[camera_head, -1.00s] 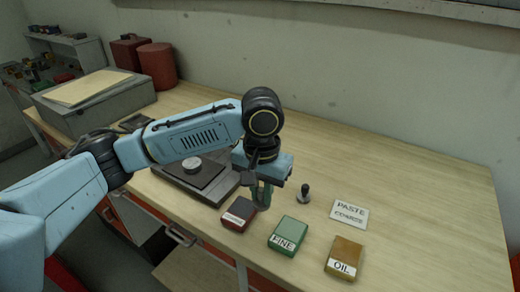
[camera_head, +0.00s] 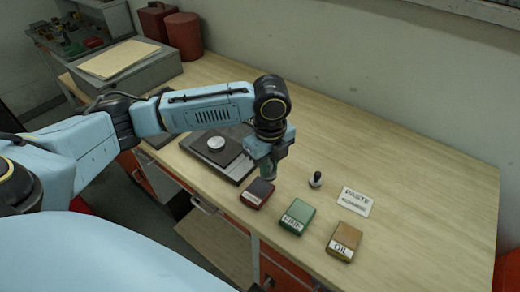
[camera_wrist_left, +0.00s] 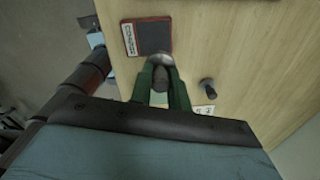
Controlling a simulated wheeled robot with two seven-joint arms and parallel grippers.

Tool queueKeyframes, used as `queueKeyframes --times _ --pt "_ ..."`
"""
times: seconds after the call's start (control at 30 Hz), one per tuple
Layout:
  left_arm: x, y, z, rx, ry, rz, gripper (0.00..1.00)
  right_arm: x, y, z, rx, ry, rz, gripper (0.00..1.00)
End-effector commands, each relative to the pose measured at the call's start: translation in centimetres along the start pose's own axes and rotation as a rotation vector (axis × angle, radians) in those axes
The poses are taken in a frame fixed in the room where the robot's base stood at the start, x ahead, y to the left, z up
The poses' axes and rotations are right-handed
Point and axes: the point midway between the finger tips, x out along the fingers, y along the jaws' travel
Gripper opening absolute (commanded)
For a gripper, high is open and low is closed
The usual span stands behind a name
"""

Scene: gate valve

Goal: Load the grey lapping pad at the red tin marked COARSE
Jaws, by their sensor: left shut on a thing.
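The red tin (camera_head: 257,193) stands near the table's front edge, with a dark top and a white label; it shows again at the top of the left wrist view (camera_wrist_left: 153,38). The label reads COARSE there only blurrily. My left gripper (camera_head: 268,173) points down just behind the tin. In the left wrist view its green fingers (camera_wrist_left: 161,82) are shut on a small grey rounded piece, seemingly the grey lapping pad (camera_wrist_left: 162,61). The piece overlaps the tin's near edge in that view; I cannot tell whether they touch. My right gripper is not in view.
A green FINE tin (camera_head: 297,216) and an ochre OIL tin (camera_head: 344,241) stand to the right. Behind them are a small dark knobbed piece (camera_head: 315,180) and a PASTE card (camera_head: 356,202). A dark plate (camera_head: 216,151) with a grey disc lies left. The table's right side is clear.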

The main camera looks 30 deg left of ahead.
Motion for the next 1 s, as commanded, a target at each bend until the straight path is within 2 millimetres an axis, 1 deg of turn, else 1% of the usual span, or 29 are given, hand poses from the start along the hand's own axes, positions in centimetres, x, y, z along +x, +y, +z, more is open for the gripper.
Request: queueKeyframes --times 0.03,0.3,0.4,0.5,0.6,0.77,0.87,1.0 --pt "-0.6 0.2 0.2 0.101 -0.001 0.003 0.00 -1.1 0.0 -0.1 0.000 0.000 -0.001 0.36" --pt "-1.2 1.0 1.0 0.665 -0.005 0.004 0.00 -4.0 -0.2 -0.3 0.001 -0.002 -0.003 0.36" --pt "-1.3 1.3 1.2 0.827 -0.005 0.006 0.00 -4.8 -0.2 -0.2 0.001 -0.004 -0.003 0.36" --pt "-1.3 1.4 1.4 0.944 -0.007 0.006 0.00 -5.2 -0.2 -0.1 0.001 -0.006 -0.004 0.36" --pt "-1.3 1.5 1.5 1.015 -0.008 0.006 0.00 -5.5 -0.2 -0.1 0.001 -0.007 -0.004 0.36" --pt "-0.9 1.6 1.5 1.051 -0.009 0.006 0.00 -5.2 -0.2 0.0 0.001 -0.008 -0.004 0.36" --pt "-0.5 1.6 1.5 1.050 -0.009 0.006 0.00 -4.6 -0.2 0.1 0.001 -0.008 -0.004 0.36" --pt "0.5 1.6 1.5 1.050 -0.009 0.005 0.00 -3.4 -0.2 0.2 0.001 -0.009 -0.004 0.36"
